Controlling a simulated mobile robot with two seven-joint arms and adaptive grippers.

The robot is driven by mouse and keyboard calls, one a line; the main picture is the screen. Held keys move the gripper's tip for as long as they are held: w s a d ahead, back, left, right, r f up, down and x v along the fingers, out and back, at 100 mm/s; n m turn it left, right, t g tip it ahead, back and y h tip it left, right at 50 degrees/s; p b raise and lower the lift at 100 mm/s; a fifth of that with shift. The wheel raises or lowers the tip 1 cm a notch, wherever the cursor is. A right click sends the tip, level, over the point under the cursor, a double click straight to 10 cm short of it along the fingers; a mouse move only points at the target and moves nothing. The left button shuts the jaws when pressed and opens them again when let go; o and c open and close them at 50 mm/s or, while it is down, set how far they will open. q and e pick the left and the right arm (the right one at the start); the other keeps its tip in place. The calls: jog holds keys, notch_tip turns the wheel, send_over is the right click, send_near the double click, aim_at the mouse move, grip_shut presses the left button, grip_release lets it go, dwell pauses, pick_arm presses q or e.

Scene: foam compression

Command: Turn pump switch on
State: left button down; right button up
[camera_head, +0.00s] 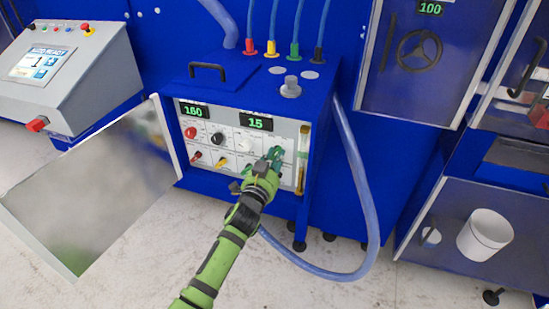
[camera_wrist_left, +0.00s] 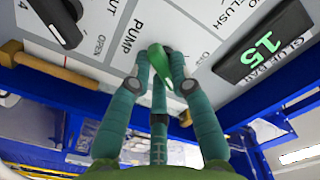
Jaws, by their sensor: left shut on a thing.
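The pump switch is a small green handle (camera_wrist_left: 165,68) beside the printed word PUMP on the white control panel (camera_head: 221,144) of the blue cabinet. In the wrist view it sits between the fingertips of my left gripper (camera_wrist_left: 162,75), which is shut on it. In the head view my left gripper (camera_head: 270,162) is at the right part of the panel, and its green fingers make the switch hard to pick out. The printed on and off marks cannot be read. My right gripper is not in view.
The cabinet door (camera_head: 95,185) hangs open at the left. A red knob (camera_head: 191,132), black knob (camera_head: 217,138) and yellow lever (camera_head: 218,161) sit left on the panel. A blue hose (camera_head: 362,190) loops at the right.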

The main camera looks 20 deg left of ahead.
pick_arm(q)
jog(key=c, duration=1.1)
grip_release()
jog(key=s, duration=1.2)
jog(key=shift+a, duration=0.2)
